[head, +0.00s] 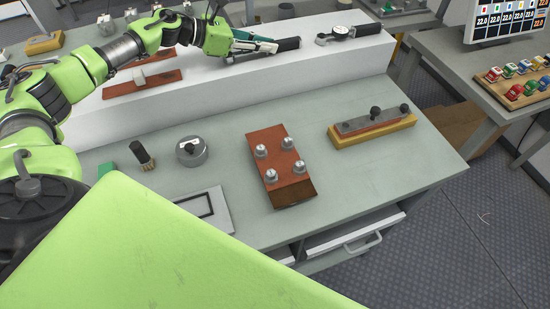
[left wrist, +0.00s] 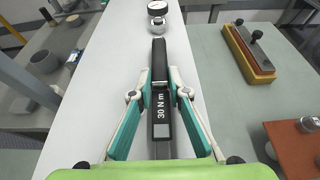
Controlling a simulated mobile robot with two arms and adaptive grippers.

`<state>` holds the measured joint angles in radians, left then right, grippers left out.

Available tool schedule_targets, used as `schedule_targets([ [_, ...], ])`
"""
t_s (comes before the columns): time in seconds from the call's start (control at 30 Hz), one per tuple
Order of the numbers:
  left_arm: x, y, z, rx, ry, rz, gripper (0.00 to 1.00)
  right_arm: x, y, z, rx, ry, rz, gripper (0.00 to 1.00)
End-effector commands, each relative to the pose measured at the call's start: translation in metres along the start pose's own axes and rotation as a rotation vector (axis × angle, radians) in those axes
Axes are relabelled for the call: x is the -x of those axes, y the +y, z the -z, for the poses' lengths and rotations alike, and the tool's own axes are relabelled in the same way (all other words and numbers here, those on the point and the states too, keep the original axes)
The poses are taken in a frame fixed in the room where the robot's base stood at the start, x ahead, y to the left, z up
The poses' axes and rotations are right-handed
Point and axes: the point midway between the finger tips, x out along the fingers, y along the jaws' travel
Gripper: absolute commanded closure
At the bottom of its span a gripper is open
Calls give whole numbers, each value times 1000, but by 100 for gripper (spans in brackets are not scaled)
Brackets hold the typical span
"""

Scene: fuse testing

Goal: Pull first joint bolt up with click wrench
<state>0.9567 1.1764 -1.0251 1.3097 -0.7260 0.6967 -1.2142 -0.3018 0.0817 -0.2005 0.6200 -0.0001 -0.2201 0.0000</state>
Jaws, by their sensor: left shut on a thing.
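A click wrench with a black handle (head: 288,44) lies along the white raised shelf. In the left wrist view its handle (left wrist: 160,55) carries the label "30 N m". My left gripper (head: 264,43) is shut on this wrench, its teal fingers (left wrist: 160,82) on both sides of the black body. The wrench's head end is hidden behind my gripper. The joint (head: 277,151), a reddish copper-coloured plate with several silver bolts, lies on the grey bench below the shelf. Its corner shows at the right of the left wrist view (left wrist: 298,148). My right gripper is out of view.
A dial wrench (head: 340,33) lies on the shelf (head: 330,68) beyond the handle. A yellow block with a grey bar (head: 372,130) stands right of the joint. A round gauge (head: 191,151), a dark-handled brush (head: 140,151) and a framed plate (head: 212,212) lie left of it.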

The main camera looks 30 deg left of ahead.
Motion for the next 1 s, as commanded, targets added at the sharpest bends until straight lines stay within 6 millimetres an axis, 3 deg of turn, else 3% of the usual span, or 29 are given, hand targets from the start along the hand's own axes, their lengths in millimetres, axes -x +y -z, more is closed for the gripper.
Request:
schedule_targets([
  [0.7,23,0,-56,-1,-4,-1,100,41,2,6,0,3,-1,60],
  [1.0,23,0,-57,0,-3,-1,100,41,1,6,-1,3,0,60],
])
